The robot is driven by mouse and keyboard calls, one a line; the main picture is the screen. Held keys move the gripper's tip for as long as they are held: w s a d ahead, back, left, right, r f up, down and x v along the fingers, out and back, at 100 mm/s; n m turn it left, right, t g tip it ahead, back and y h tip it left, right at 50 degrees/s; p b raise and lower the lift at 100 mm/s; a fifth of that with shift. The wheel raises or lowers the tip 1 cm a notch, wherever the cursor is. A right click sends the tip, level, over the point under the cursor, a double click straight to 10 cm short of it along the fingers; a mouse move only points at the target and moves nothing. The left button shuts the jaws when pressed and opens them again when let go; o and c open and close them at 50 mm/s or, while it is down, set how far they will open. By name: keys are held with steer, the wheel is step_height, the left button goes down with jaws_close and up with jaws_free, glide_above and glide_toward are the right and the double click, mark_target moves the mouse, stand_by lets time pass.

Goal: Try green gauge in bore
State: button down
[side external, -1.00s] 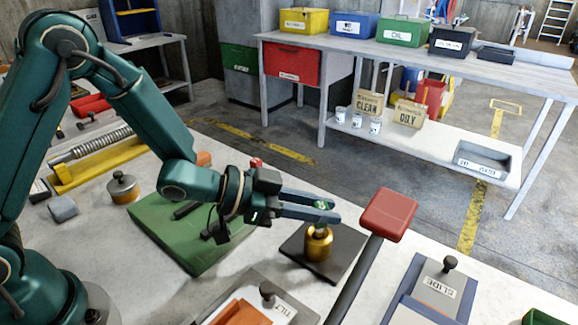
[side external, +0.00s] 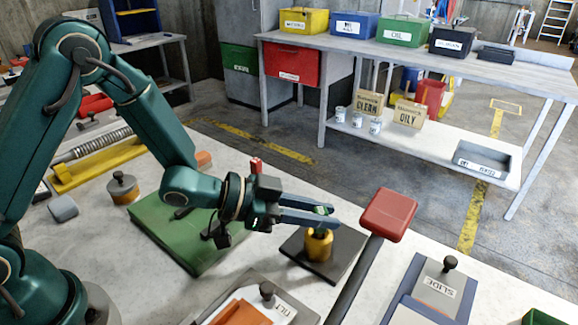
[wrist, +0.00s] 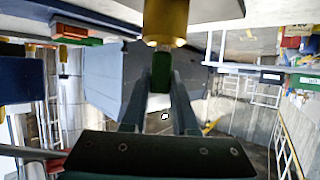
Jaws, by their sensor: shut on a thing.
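My gripper (side external: 324,217) is shut on the green gauge (side external: 321,210), whose green top shows between the fingers. The gauge is roughly upright, directly over the brass cylinder with the bore (side external: 318,246). In the wrist view the green gauge (wrist: 161,74) is between the two fingers (wrist: 161,88), and its end meets or nearly meets the brass cylinder (wrist: 165,18). The bore's mouth is hidden under the fingers and gauge, so I cannot tell how far the gauge is in. The brass cylinder stands on a dark square plate (side external: 345,248).
A red-headed bar (side external: 388,214) rises close to the right of the plate. A green board (side external: 170,232) lies left under my wrist. A fixture marked TILT (side external: 274,300) is in front, and one marked SLIDE (side external: 440,285) is at the right.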

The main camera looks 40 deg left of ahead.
steer(key=shift+f, duration=0.7)
stand_by(0.8)
steer(key=shift+r, duration=0.1)
steer(key=shift+r, duration=1.25)
steer(key=shift+r, duration=0.25)
steer(key=shift+r, duration=1.4)
steer(key=shift+r, duration=1.05)
